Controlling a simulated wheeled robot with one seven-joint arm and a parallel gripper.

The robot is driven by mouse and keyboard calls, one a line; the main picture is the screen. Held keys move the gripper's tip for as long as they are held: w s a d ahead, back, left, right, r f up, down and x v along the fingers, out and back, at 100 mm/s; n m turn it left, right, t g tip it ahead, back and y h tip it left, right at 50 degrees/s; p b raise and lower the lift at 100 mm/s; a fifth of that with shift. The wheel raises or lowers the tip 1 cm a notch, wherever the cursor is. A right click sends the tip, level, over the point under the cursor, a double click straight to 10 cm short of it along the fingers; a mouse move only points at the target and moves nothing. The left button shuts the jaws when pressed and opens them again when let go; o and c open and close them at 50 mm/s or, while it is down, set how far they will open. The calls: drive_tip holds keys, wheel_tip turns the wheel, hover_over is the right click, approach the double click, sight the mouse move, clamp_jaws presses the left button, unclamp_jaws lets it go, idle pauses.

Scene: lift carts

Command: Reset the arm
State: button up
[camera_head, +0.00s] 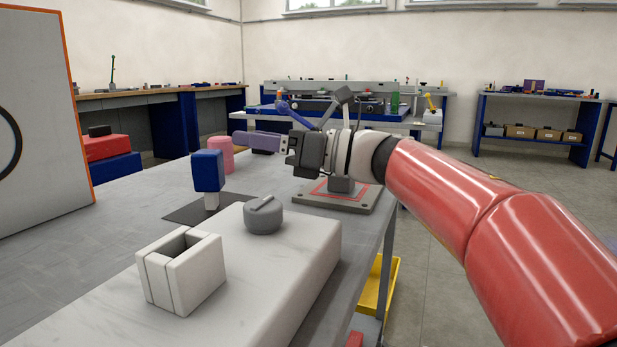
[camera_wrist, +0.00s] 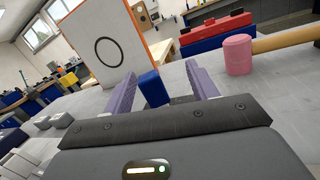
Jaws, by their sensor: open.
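My gripper (camera_head: 262,141) reaches over the grey table (camera_head: 120,215) from the right on my red arm, its purple fingers pointing left. In the wrist view the two purple fingers (camera_wrist: 162,88) stand apart, with a clear gap between them. A blue block on a light stem (camera_head: 208,172) stands on a dark mat below and to the left of the gripper in the head view. In the wrist view the blue block (camera_wrist: 153,90) shows between the fingers, but I cannot see any contact. The gripper holds nothing that I can see.
A pink mallet head (camera_head: 221,155) stands behind the blue block. A grey base plate (camera_head: 338,197) lies below my wrist. A white panel (camera_head: 40,120) stands at left.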

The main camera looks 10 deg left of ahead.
drive_tip(key=w+d+r+m+t+h+p, duration=0.1)
drive_tip(key=w+d+r+m+t+p, duration=0.15)
drive_tip(key=d+r+m+t, duration=0.5)
drive_tip(key=d+f+m+t+h+p, duration=0.1)
drive_tip(key=d+f+m+t+h, duration=0.35)
drive_tip(key=m, duration=0.75)
drive_tip(key=d+f+m+t+h+p, duration=0.2)
drive_tip(key=d+m+t+h, duration=0.3)
drive_tip(key=d+m+h, duration=0.65)
drive_tip(key=s+d+f+m+g+h+p, duration=0.1)
drive_tip(key=s+d+f+m+g, duration=0.1)
drive_tip(key=f+m, duration=0.2)
drive_tip(key=s+d+f+m+g+h, duration=0.1)
drive_tip(key=s+d+f+m+g, duration=0.15)
drive_tip(key=m, duration=0.25)
drive_tip(key=s+d+f+m+g+p, duration=0.1)
drive_tip(key=s+f+m+g+p, duration=0.2)
drive_tip(key=s+f+m+g, duration=0.5)
drive_tip(key=s+f+m, duration=0.3)
drive_tip(key=s+f, duration=0.6)
drive_tip(key=s, duration=0.1)
drive_tip(key=shift+f, duration=0.3)
drive_tip(key=shift+g, duration=0.25)
